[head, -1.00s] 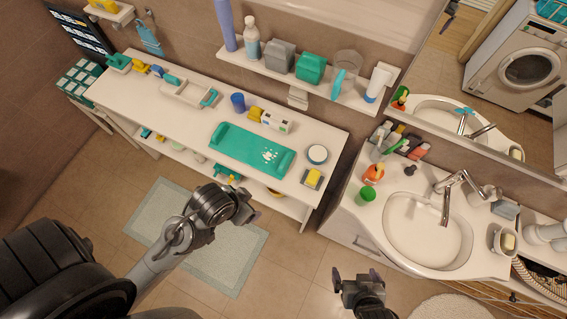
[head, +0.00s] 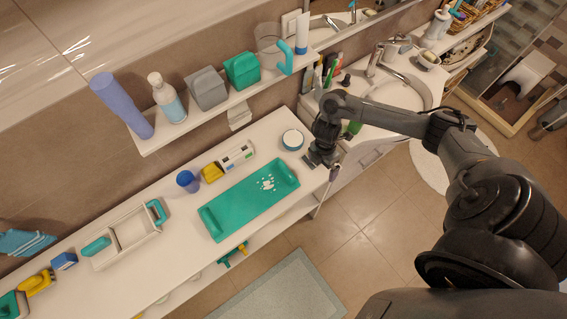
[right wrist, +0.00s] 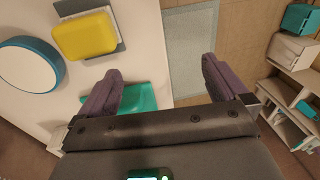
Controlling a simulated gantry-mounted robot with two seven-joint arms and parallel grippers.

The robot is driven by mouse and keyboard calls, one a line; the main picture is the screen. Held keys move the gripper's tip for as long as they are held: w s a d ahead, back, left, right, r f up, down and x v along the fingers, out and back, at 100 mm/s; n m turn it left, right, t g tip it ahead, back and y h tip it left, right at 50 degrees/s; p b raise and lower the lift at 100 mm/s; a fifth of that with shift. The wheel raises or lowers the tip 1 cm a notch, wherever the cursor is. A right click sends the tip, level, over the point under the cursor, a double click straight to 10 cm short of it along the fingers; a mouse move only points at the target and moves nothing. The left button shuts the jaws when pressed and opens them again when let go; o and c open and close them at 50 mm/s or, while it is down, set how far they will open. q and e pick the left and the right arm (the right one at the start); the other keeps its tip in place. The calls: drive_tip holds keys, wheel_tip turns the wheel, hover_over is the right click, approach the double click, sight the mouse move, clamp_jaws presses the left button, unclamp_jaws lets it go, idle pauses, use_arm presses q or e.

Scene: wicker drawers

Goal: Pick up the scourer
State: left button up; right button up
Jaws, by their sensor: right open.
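The scourer, a yellow block (right wrist: 85,36) with a grey square piece under it, lies on the white bench top in the right wrist view. My right gripper (head: 319,159) is over the right end of the bench in the head view and hides the scourer there. In the right wrist view my right gripper (right wrist: 160,68) is open, with nothing held between its fingers. The scourer lies up and left of the fingers, not between them. My left gripper is out of view.
A round blue-and-white tub (head: 292,140) stands close to the right gripper; it also shows beside the scourer in the right wrist view (right wrist: 25,75). A green tray (head: 245,203) lies to the left on the bench (head: 172,247). A wall shelf (head: 222,112) with bottles hangs behind.

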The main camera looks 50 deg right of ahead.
drive_tip(key=shift+t+h, duration=0.5)
drive_tip(key=shift+t, duration=0.2)
drive_tip(key=w+d+r, duration=0.1)
drive_tip(key=w, duration=0.1)
drive_tip(key=w+d+r+b, duration=0.1)
drive_tip(key=w+d, duration=0.1)
drive_tip(key=w+d+r, duration=0.1)
drive_tip(key=w+d, duration=0.1)
drive_tip(key=shift+d+r, duration=0.2)
drive_tip(key=shift+r, duration=0.1)
drive_tip(key=f, duration=0.2)
drive_tip(key=f+b, duration=0.1)
drive_tip(key=f, duration=0.1)
drive_tip(key=shift+w+a, duration=0.15)
drive_tip(key=shift+a, duration=0.05)
drive_tip(key=shift+f, duration=0.6)
drive_tip(key=shift+d+f, duration=0.2)
drive_tip(key=shift+f, duration=2.3)
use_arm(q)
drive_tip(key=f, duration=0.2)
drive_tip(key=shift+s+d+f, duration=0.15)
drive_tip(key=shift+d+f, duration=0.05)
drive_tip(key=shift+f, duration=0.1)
use_arm(e)
drive_tip(key=shift+c, duration=0.3)
drive_tip(key=shift+c, duration=1.3)
drive_tip(key=c, duration=0.7)
